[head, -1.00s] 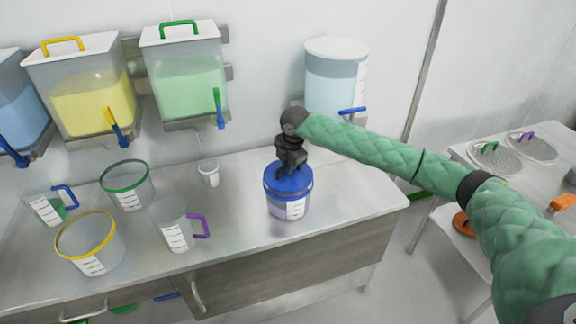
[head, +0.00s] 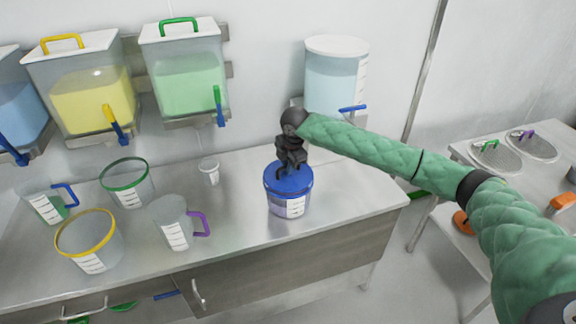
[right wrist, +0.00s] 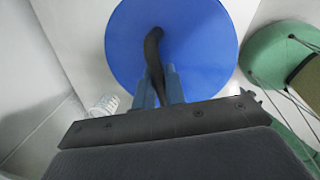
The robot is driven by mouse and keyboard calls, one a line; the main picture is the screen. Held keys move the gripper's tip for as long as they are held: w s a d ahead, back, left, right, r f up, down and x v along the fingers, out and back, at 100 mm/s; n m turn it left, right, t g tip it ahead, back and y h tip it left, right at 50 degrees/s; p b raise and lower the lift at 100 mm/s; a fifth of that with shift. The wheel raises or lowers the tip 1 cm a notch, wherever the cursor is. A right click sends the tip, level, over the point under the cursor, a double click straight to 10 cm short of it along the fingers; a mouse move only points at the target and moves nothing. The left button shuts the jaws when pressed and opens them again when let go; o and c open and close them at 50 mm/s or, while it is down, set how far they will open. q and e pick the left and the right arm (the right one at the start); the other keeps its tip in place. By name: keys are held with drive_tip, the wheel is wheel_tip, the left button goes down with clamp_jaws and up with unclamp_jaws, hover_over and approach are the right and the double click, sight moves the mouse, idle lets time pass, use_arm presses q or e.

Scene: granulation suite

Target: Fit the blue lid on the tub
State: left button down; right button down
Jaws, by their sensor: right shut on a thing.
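The blue lid (head: 288,179) sits on the mouth of the tub (head: 288,204), a clear-walled container with a white scale label standing on the steel bench. In the head view the lid looks level on the rim; I cannot tell whether it is pressed fully down. My right gripper (head: 290,168) points down from above and is shut on the lid's handle at its middle. In the right wrist view the lid (right wrist: 172,45) fills the upper middle, with the dark handle between the fingers (right wrist: 160,85). The tub is hidden under the lid there. My left gripper is not in view.
On the bench (head: 340,190) stand a purple-handled jug (head: 172,222), a yellow-rimmed tub (head: 90,245), a green-rimmed tub (head: 127,186) and a small white cup (head: 209,171). A large clear tank (head: 335,80) with a blue tap stands behind. The bench right of the tub is clear.

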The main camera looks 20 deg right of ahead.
sight(291, 176)
drive_tip(key=shift+f, duration=0.55)
drive_tip(key=c, duration=1.4)
unclamp_jaws()
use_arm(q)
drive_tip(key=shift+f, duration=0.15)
